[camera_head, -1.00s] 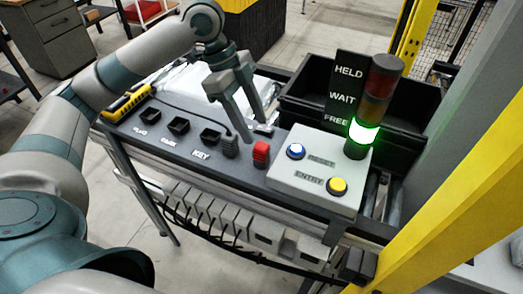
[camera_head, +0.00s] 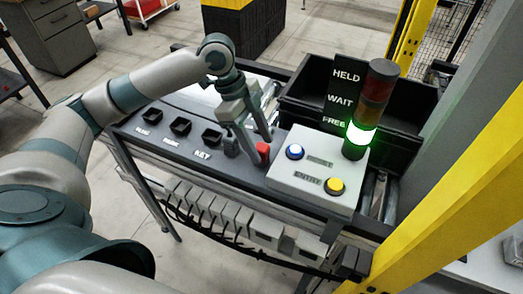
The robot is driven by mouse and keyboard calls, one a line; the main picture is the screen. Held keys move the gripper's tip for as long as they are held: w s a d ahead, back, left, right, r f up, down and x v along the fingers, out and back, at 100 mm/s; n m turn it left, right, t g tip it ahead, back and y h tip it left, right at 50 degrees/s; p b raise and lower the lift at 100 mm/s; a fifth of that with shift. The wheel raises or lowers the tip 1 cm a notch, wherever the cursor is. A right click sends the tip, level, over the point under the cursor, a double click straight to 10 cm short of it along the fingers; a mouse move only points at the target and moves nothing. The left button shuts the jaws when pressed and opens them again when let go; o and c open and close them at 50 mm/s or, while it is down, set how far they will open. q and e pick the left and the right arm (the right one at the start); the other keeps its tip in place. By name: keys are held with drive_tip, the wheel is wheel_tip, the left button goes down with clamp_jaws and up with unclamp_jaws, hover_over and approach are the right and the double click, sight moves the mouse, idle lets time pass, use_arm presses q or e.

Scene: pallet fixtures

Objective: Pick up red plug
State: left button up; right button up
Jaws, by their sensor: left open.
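The red plug (camera_head: 263,153) stands upright on the dark panel (camera_head: 205,158), just left of the grey control box. My left gripper (camera_head: 262,148) is open and reaches down at the plug, with its fingertips close around it. The near finger covers part of the plug's left side. I cannot tell whether either finger touches it. My right gripper is not in view.
A small dark connector (camera_head: 231,147) stands just left of the gripper. Black sockets (camera_head: 181,127) lie further left. The grey control box (camera_head: 310,185) has blue and yellow buttons. A signal tower (camera_head: 364,115) glows green, beside a black bin (camera_head: 310,95).

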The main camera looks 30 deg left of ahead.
sight(264, 149)
use_arm(q)
drive_tip(key=shift+x, duration=0.85)
drive_tip(key=c, duration=1.1)
drive_tip(key=shift+c, duration=0.2)
drive_tip(key=shift+r, duration=0.2)
drive_tip(key=shift+r, duration=0.5)
drive_tip(key=r+b, duration=0.1)
drive_tip(key=d+r+b, duration=0.1)
drive_tip(key=r, duration=0.1)
drive_tip(key=shift+s, duration=0.2)
drive_tip(key=s+d+r+b, duration=0.2)
drive_tip(key=s+d+r, duration=0.4)
drive_tip(key=d, duration=0.2)
drive_tip(key=shift+s+d+r, duration=0.15)
drive_tip(key=shift+d+r, duration=0.1)
drive_tip(key=shift+r, duration=0.1)
